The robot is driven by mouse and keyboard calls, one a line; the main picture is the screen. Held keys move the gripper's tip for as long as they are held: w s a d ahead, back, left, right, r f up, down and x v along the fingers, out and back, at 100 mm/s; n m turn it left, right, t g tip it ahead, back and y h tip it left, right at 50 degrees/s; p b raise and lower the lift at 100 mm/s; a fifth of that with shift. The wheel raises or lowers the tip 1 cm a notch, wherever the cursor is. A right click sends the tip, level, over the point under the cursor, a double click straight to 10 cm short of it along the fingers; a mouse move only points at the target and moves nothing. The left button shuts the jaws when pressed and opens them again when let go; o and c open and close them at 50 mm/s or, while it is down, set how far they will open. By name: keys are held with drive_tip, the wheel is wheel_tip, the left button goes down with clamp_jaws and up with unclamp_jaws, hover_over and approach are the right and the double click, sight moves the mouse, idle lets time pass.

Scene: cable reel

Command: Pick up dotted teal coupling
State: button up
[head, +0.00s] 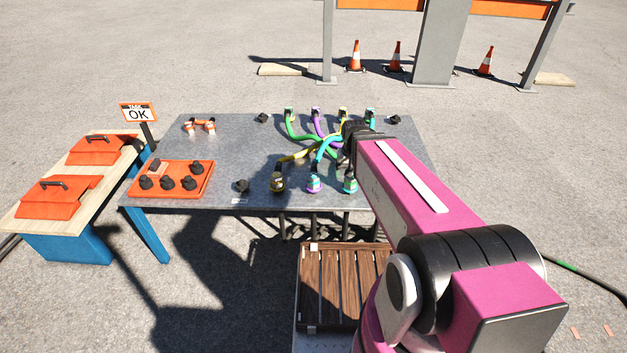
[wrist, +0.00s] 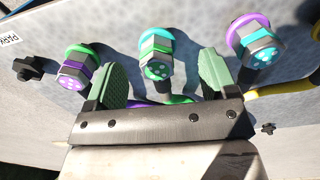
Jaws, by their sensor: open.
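My gripper (wrist: 160,88) is open and empty. In the head view, my arm hides most of it. I cannot tell its exact height above the table.
A yellow coupling (head: 277,183) is in the near row, and several hoses cross the grey table (head: 225,135). An orange tray (head: 150,192) with black parts lies at the left.

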wheel_tip(320, 180, up, 3)
hover_over(314, 174)
drive_tip(key=shift+s+r, duration=0.15)
drive_tip(key=shift+s, duration=0.15)
drive_tip(key=shift+w+a+f, duration=0.1)
drive_tip(key=shift+w+f, duration=0.05)
drive_tip(key=shift+f, duration=5.25)
drive_tip(key=c, duration=1.1)
